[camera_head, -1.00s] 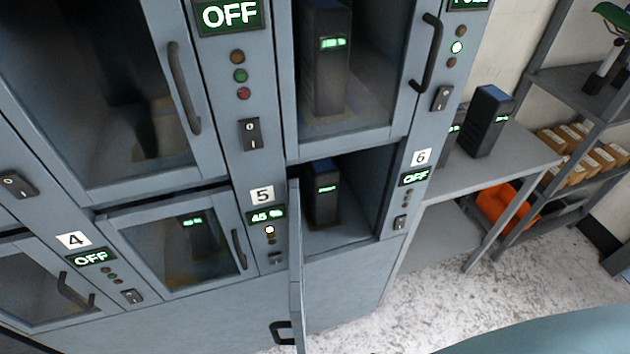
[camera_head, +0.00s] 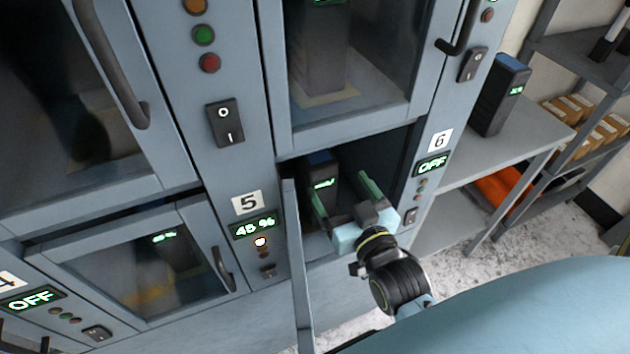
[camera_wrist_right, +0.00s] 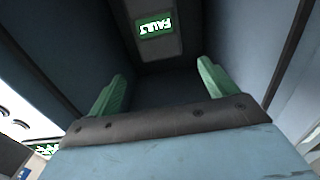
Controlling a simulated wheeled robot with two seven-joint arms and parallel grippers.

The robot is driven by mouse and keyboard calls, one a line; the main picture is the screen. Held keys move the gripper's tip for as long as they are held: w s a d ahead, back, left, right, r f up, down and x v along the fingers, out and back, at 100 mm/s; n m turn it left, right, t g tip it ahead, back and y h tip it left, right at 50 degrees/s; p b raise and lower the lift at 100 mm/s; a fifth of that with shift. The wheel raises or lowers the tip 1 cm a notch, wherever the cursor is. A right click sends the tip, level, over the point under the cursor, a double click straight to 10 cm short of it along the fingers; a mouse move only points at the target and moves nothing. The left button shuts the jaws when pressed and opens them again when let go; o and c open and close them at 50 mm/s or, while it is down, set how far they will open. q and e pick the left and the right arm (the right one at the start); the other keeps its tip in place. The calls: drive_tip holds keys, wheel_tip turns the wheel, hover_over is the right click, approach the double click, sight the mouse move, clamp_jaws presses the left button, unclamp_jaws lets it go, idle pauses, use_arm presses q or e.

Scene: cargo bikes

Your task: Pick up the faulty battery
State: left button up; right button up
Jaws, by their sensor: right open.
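The faulty battery (camera_head: 322,168), a dark upright block with a green lit display, stands inside the open compartment beside the number 6 (camera_head: 439,140). In the right wrist view the battery (camera_wrist_right: 150,48) shows ahead, and its display appears to read FAULT. My right gripper (camera_head: 338,186) is open at the mouth of this compartment, with its green fingers spread and pointing in. In the wrist view nothing lies between the fingers (camera_wrist_right: 160,70); the battery is beyond them. The fingers partly cover the battery's lower part in the head view. My left gripper is not in view.
The open door (camera_head: 297,265) stands edge-on just left of the gripper. The compartment's right wall is close on the other side. Closed glass-doored compartments lie above and to the left. Another battery (camera_head: 499,95) stands on a grey shelf (camera_head: 530,140) at the right.

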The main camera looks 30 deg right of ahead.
sight(325, 169)
drive_tip(key=w, duration=0.5)
drive_tip(key=shift+w+f, duration=0.1)
drive_tip(key=shift+w, duration=0.25)
drive_tip(key=shift+w+d+b, duration=0.15)
drive_tip(key=shift+w+b, duration=0.5)
drive_tip(key=shift+w, duration=2.3)
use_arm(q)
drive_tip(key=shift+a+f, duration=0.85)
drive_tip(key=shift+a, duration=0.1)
use_arm(e)
clamp_jaws()
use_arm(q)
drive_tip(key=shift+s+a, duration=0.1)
use_arm(e)
drive_tip(key=shift+r, duration=0.35)
